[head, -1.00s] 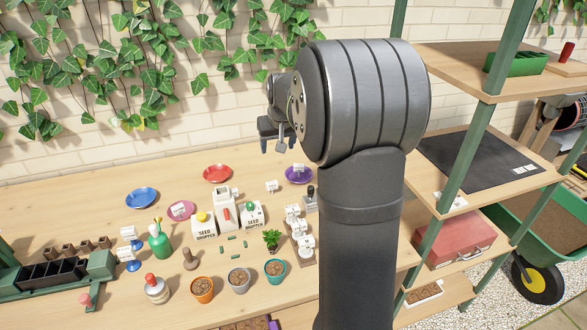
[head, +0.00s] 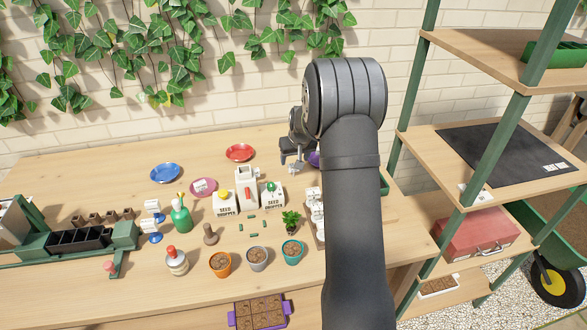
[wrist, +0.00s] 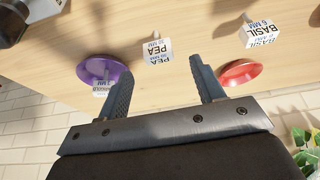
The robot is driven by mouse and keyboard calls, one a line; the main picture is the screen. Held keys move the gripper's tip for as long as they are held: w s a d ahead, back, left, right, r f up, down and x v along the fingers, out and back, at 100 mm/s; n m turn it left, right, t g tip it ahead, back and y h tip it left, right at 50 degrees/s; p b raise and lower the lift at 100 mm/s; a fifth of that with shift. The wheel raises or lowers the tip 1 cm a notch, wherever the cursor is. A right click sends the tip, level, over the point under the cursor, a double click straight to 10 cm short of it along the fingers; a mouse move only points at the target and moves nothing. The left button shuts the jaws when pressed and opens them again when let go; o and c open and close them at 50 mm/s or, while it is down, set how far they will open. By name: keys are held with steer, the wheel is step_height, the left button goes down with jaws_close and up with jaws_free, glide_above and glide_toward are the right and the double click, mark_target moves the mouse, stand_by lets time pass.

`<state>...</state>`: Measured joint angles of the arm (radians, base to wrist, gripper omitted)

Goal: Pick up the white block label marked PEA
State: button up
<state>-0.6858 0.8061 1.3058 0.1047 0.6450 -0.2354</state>
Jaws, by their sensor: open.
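The white block label marked PEA (wrist: 157,50) stands on the wooden bench in the wrist view, just beyond the gap between my fingers. My gripper (wrist: 160,70) is open and empty, with one finger on each side of the block's line. In the head view my gripper (head: 291,164) is above the back of the bench, between the red and purple saucers. There it covers the spot of the PEA block, so I cannot make the block out. No contact shows.
A purple saucer (wrist: 92,72) with a label block lies left of the PEA block, and a red saucer (wrist: 250,70) right. A BASIL block (wrist: 262,30) stands farther right. Seed dropper boxes (head: 225,204) stand in front. The brick wall (head: 230,100) is behind.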

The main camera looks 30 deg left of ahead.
mark_target(293, 164)
steer(key=shift+x, duration=3.25)
steer(key=shift+w, duration=0.15)
steer(key=c, duration=1.1)
